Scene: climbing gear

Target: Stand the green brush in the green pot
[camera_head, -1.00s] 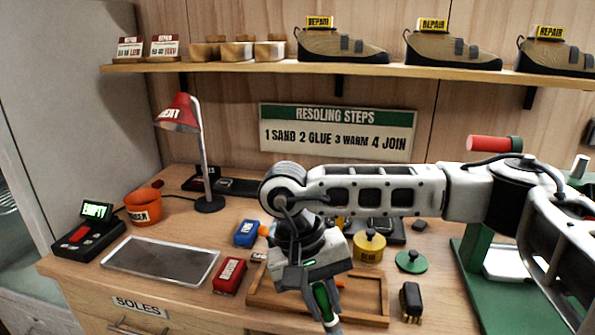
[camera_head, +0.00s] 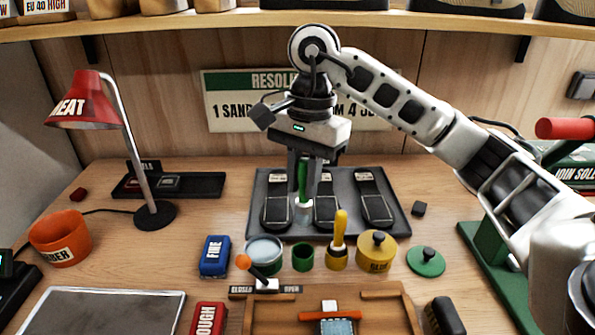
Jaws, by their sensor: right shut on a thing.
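My right gripper (camera_head: 304,198) is shut on the green brush (camera_head: 303,178). The brush hangs about upright, its green handle between the fingers and its pale end pointing down. In the picture, the brush is above the small green pot (camera_head: 303,258), which is open at the top. The pale end is clear of the pot's rim; how far it is in front of or behind the pot is hard to tell. A loose green lid (camera_head: 427,262) lies to the right. My left gripper is out of view.
A lidded yellow glue pot (camera_head: 376,254) is farther right. A dark tray (camera_head: 262,177) with soles lies behind; a wooden tray (camera_head: 390,318) lies in front.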

